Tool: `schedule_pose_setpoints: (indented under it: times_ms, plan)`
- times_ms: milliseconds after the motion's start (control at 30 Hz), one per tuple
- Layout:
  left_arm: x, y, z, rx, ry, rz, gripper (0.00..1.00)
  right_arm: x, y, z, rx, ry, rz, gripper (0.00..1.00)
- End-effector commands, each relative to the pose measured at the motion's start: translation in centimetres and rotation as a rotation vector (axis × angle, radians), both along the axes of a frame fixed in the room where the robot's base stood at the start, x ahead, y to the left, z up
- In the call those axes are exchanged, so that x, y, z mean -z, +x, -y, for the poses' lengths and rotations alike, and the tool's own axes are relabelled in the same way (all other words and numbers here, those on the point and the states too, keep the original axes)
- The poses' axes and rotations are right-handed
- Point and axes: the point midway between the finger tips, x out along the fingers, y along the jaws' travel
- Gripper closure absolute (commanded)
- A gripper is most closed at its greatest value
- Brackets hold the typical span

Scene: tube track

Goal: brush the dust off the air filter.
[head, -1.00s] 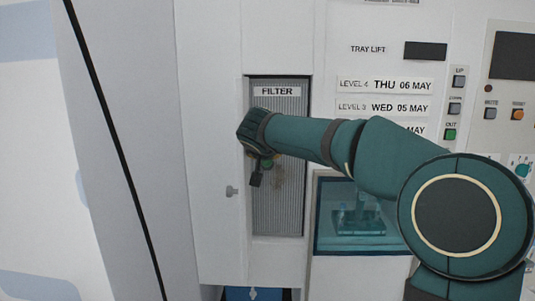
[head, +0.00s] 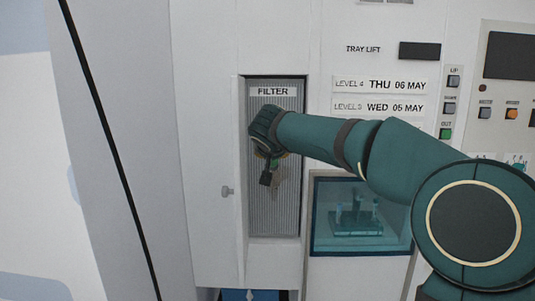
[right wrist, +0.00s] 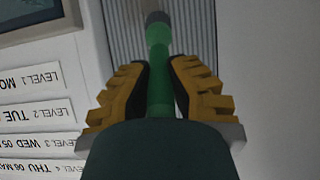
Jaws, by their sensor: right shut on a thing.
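The air filter (head: 290,200) is a tall grey ribbed panel under a FILTER label, set in a recess of the white machine. A brownish dust patch (head: 277,188) shows on its middle. My right gripper (head: 268,158) is in front of the filter's left half, partly hiding it. In the right wrist view, the gripper (right wrist: 160,85) is shut on the green handle of a brush (right wrist: 160,65). The brush's dark head points at the ribbed filter (right wrist: 200,35); whether it touches cannot be told. My left gripper is not in view.
An open white door with a knob (head: 228,191) stands left of the recess. A glass-fronted bay (head: 330,243) with a teal rack is at lower right. Level labels (head: 380,86) and buttons (head: 453,108) are to the right, partly behind my arm.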

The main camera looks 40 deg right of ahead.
Motion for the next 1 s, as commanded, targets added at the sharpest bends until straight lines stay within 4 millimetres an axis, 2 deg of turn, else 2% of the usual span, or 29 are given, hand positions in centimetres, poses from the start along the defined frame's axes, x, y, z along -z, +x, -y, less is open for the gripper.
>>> schedule_pose_setpoints:
  times_ms: [400, 1000]
  plan:
    - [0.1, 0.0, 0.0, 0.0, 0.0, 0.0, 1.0, -0.1, -0.2, 0.2, 0.0, 0.0, 0.001, 1.0]
    - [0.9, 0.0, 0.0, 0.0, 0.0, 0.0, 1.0, -0.1, 1.2, -1.4, -0.001, -0.001, 0.0, 1.0]
